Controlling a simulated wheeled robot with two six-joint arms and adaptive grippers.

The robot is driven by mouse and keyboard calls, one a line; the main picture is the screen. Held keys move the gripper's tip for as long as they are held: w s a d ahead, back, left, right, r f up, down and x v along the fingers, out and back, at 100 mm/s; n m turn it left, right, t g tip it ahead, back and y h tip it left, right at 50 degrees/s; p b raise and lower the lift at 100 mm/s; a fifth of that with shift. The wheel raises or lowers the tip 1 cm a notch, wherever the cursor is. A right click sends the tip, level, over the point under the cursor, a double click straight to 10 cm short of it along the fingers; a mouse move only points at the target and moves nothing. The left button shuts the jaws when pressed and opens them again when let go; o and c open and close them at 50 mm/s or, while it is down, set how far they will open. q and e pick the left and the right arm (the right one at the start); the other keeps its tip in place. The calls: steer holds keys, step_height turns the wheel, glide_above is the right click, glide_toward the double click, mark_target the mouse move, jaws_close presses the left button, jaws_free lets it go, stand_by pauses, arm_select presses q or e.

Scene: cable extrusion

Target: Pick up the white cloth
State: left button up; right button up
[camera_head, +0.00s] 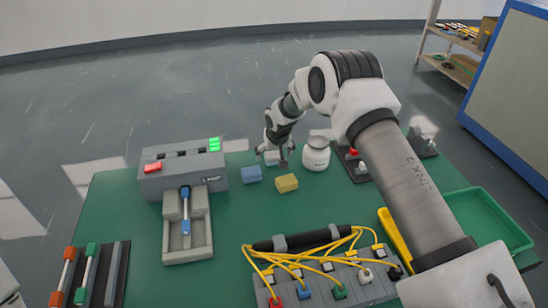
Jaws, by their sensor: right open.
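The white cloth (271,159) appears as a small pale folded block on the far part of the green table, partly hidden by my right gripper. My right gripper (276,151) points down over it with its fingers spread, one toward each side. I cannot tell whether the fingers touch the cloth. A blue block (251,174) lies just left and nearer, and a yellow block (286,183) lies just in front. My left gripper is not in view.
A white jar (316,155) stands close to the right of the gripper. A grey machine (182,173) with green lights stands left. A connector strip with yellow cables (322,268) lies in front, and a green tray (490,216) is at right. The green table's (255,218) middle is clear.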

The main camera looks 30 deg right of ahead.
mark_target(274, 155)
steer(key=shift+s+r, duration=0.15)
steer(key=c, duration=1.1)
step_height(274, 155, up, 10)
steer(key=shift+b, duration=0.45)
steer(key=o, duration=0.4)
steer(key=c, duration=0.4)
steer(key=shift+a, duration=0.1)
